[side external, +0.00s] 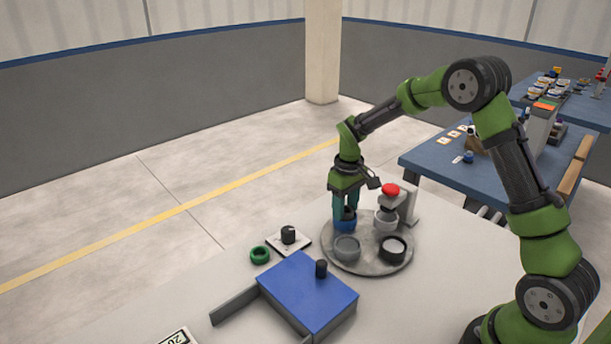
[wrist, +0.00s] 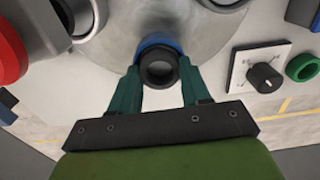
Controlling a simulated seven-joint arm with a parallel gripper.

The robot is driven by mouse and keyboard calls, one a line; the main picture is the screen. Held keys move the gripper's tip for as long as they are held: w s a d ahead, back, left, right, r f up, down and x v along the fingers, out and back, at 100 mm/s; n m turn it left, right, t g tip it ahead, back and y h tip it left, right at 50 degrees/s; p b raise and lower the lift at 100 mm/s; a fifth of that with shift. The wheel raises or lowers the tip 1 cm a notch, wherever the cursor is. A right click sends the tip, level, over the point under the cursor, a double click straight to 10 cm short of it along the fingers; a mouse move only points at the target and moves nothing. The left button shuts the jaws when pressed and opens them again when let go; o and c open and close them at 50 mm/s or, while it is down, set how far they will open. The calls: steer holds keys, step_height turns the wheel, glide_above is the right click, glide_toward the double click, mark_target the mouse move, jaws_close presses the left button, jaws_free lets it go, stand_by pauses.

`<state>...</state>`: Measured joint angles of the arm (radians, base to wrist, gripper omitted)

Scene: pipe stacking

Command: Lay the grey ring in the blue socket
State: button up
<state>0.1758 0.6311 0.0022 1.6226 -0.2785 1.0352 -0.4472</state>
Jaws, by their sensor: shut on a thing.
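The blue socket (side external: 345,226) is on the round grey turntable, on its far left side in the side view. In the wrist view, part of its blue rim (wrist: 157,42) shows just beyond the fingertips. My gripper (side external: 344,213) points down right at the blue socket. In the wrist view my gripper (wrist: 160,77) is shut on the dark grey ring (wrist: 158,54), which sits between the teal fingertips and overlaps the blue rim. The fingers hide the ring in the side view. I cannot tell whether the ring touches the socket floor.
The turntable (side external: 371,267) also carries a grey cup (side external: 347,247), a white cup (side external: 386,219) and a black-rimmed cup (side external: 392,248). A red button (side external: 391,190) stands behind on a post. A green ring (side external: 260,255), a black knob (side external: 288,235) and a blue box (side external: 306,292) lie nearer.

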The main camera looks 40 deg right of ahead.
steer(key=shift+f, duration=0.65)
steer(key=o, duration=1)
steer(key=shift+a, duration=0.1)
steer(key=shift+c, duration=0.2)
steer(key=shift+o, duration=0.7)
steer(key=shift+s, duration=0.1)
steer(key=shift+d, duration=0.2)
step_height(320, 180, up, 13)
steer(key=s+a+r+m+t, duration=0.2)
steer(key=s+a+r+t, duration=0.2)
steer(key=s+a+r, duration=0.45)
steer(key=s+a+m+t+y, duration=0.2)
steer(key=s+a+t, duration=0.1)
steer(key=s, duration=1)
steer(key=shift+s+f, duration=0.2)
steer(key=shift+s, duration=0.05)
